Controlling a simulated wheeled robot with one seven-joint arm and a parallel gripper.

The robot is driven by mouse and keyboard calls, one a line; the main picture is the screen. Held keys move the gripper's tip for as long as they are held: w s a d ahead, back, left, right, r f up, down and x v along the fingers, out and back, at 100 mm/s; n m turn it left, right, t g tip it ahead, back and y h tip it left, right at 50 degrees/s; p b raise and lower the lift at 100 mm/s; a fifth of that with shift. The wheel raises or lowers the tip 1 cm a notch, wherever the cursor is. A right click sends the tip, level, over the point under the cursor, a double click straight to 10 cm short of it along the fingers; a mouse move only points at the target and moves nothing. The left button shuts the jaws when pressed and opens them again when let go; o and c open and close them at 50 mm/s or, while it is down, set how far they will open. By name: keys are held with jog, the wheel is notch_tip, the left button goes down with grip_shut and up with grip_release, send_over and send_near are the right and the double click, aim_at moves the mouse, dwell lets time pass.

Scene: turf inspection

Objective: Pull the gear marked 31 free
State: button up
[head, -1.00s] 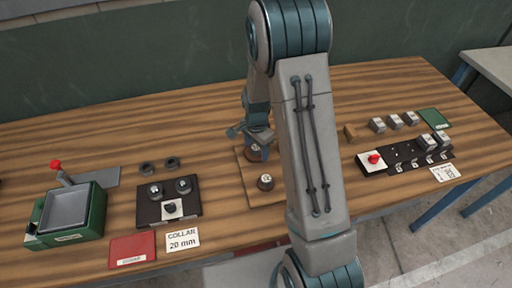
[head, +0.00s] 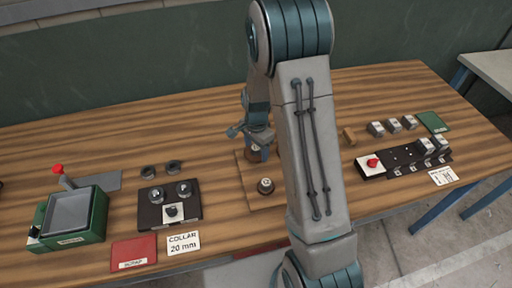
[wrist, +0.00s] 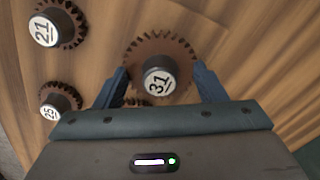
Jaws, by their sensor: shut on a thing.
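The gear marked 31 (wrist: 160,82) is a wide brown toothed wheel with a white-topped hub, seen face-on in the wrist view. My gripper (wrist: 161,88) has its two blue fingers on either side of this gear and is shut on it. In the head view my gripper (head: 257,143) is low over the wooden board (head: 262,203), and the gear under it is mostly hidden. Whether the gear is still seated on the board cannot be told. The gear marked 21 (wrist: 58,27) and a smaller gear marked 25 (wrist: 57,103) are at the left in the wrist view.
More teeth show just below gear 31 in the wrist view. A black block with knobs (head: 151,212), a green tray box (head: 103,222) and a red mat (head: 121,250) are to the left. A black strip with a red button (head: 373,162) is to the right.

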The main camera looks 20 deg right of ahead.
jog(key=shift+r+p, duration=1.6)
jog(key=shift+r, duration=0.95)
jog(key=shift+a+f, duration=0.1)
